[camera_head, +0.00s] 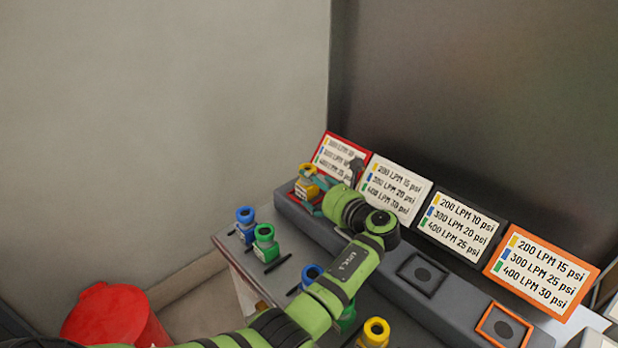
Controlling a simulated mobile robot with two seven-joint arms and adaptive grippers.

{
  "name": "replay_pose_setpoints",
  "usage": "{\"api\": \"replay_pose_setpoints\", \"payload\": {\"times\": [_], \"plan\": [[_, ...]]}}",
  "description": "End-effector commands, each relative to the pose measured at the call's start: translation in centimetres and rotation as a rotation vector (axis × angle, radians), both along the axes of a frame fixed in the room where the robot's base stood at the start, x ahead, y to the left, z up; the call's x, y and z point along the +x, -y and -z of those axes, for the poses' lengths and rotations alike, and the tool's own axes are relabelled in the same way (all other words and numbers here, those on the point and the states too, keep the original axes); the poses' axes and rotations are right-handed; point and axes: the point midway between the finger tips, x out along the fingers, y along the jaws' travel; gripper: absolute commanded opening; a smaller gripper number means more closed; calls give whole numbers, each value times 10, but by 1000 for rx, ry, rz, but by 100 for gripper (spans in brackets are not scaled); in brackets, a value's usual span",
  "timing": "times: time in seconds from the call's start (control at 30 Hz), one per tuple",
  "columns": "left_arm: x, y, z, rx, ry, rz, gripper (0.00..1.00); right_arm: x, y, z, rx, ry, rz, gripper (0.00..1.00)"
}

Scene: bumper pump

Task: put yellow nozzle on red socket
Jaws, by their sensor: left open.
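The yellow nozzle (306,184) stands at the far left end of the grey bench block, under the red-framed sign. It appears to sit on the red socket (293,201), of which only a little red edge shows beneath and beside it. My left gripper (322,188) is at the nozzle's right side with its fingers close around it. The gripper is open. Its wrist and the nozzle hide most of the socket, and whether the fingers touch the nozzle cannot be told. My right gripper is out of view.
On the lower table stand blue (245,223) and green (264,240) nozzles; another blue one (312,275) is partly behind my left arm. Another yellow nozzle (374,333) is at the bottom. Black (424,273) and orange (504,326) sockets are empty. A red bin (108,317) stands lower left.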

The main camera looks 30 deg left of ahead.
Motion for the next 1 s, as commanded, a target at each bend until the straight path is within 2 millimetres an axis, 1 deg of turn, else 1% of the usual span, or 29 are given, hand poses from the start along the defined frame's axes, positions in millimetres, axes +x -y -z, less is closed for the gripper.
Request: {"api": "replay_pose_setpoints", "payload": {"times": [0.03, 0.13, 0.3, 0.4, 0.5, 0.6, 1.0], "plan": [[-5, 12, -9, -4, -2, 4, 82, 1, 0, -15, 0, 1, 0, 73], [-15, 32, -12, -3, -2, 3, 82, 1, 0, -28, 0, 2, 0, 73], [-30, 60, -15, -2, -2, 2, 82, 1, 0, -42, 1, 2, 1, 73], [-36, 72, -14, -1, -2, 0, 82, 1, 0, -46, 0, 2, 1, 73], [-39, 79, -15, 0, 0, 1, 82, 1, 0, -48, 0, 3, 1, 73], [-41, 81, -15, 0, 1, 0, 82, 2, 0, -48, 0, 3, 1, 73], [-41, 81, -14, 0, 1, 0, 82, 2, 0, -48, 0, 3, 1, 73]]}}
